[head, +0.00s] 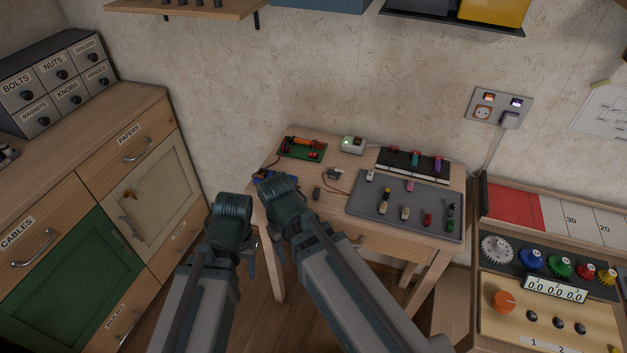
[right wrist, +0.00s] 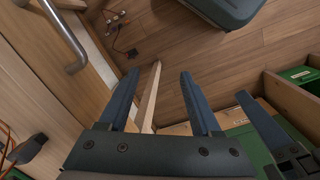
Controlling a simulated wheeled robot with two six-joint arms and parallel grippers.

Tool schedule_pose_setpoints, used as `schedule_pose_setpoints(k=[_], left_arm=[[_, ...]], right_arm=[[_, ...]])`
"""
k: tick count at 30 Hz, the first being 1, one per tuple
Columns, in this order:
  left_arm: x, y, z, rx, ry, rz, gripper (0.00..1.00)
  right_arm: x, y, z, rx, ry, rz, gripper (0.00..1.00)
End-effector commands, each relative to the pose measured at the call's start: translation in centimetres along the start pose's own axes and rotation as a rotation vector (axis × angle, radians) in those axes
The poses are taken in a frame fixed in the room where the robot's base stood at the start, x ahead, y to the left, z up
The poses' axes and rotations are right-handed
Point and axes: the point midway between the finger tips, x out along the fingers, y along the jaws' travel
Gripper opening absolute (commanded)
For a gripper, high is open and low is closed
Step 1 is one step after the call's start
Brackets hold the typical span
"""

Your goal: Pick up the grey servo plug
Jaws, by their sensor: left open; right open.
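A small dark grey block (head: 316,192), which looks like the servo plug, lies near the table's front edge in the head view. A dark grey piece beside thin red wires (right wrist: 30,149) shows at the left of the right wrist view; it seems the same one. My left gripper (head: 253,248) hangs in front of the table's left corner, open and empty, partly hidden by my arms. My right gripper (right wrist: 160,100) is open and empty over the floor and a table leg, left of and below the plug in the head view; its fingertips are mostly hidden there.
The table (head: 383,240) also holds a grey tray (head: 383,207) with several small coloured parts, a green board (head: 302,149), a light box (head: 353,144) and a grey piece with a red wire (head: 333,174). A drawer handle (right wrist: 64,38) juts from its front. Cabinets (head: 130,165) stand left.

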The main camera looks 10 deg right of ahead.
Motion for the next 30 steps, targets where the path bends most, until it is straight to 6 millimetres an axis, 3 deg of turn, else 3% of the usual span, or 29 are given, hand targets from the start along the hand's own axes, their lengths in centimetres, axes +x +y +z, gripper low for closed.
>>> schedule_pose_setpoints(k=[1,3,9,15,21,30], left_arm=[[-3.9,-0.4,0.2,0.0,0.0,0.0,0.5],[-6.5,-0.6,0.4,0.0,0.0,0.0,0.5],[-13.5,-1.3,0.8,0.0,0.0,0.0,0.5],[-18.8,-1.8,1.1,-0.001,0.0,0.0,0.5],[-21.4,-2.0,1.2,-0.001,0.0,0.0,0.5],[-21.6,-2.1,1.3,-0.001,0.0,0.0,0.5]], right_arm=[[-3.9,1.4,-0.9,-0.033,0.003,-0.007,0.65],[-6.5,3.1,-1.8,-0.092,0.009,-0.015,0.65],[-13.3,7.9,-3.8,-0.262,0.032,-0.037,0.65],[-18.4,12.2,-5.1,-0.406,0.057,-0.049,0.65],[-20.9,14.7,-5.6,-0.491,0.072,-0.052,0.65],[-21.1,15.4,-5.7,-0.521,0.078,-0.052,0.65]])
